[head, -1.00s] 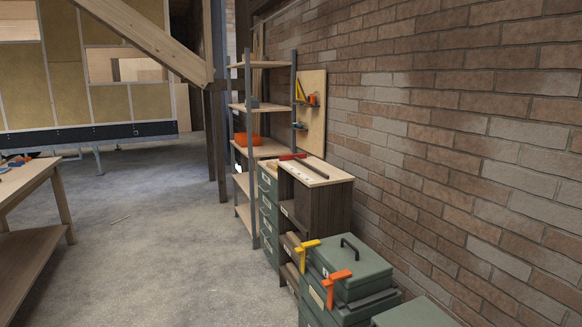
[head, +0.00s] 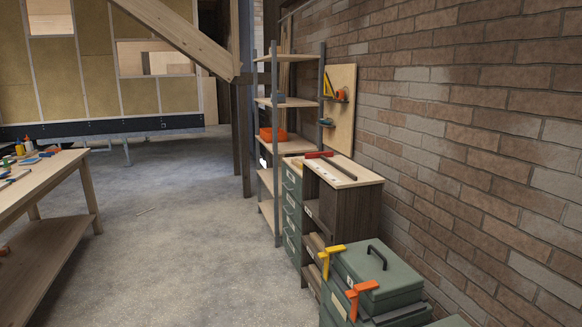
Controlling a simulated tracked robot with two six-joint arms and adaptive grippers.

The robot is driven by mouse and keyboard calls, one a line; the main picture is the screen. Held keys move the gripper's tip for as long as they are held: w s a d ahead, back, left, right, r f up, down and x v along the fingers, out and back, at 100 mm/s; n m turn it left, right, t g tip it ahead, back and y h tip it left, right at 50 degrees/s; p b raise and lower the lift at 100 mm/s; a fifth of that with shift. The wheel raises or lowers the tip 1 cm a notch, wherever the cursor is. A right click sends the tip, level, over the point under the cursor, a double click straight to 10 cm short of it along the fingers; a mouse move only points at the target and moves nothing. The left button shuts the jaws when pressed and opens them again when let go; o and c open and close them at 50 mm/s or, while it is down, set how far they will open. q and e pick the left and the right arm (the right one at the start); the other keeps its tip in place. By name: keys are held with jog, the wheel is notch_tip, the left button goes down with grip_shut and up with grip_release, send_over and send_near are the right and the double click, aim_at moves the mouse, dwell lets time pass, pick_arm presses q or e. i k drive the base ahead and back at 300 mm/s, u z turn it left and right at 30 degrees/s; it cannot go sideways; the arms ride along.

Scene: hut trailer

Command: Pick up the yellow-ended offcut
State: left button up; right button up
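I cannot make out a yellow-ended offcut. Some wood ends (head: 317,243) show in the low open part of the dark cabinet, too small and shaded to tell their end colours. On the cabinet top (head: 343,174) lie a red bar (head: 319,155) and a long dark strip (head: 338,168). The wooden workbench (head: 50,177) at the left edge carries several small tools and bottles, too small to tell apart. Neither of my grippers is in view.
Green toolboxes (head: 378,270) stand at the lower right, with a yellow clamp (head: 329,257) and an orange clamp (head: 359,294) beside them. A shelf rack (head: 274,175) holds an orange bin (head: 266,134). A brick wall (head: 480,130) closes the right side. The concrete floor (head: 180,240) is open.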

aim_at(297, 162)
jog(key=u, duration=0.05)
jog(key=k, duration=0.35)
jog(key=u, duration=0.5)
jog(key=i, duration=1.5)
jog(key=u, duration=0.45)
jog(key=i, duration=4.1)
jog(key=z, duration=0.85)
jog(key=i, duration=1.1)
jog(key=z, duration=1)
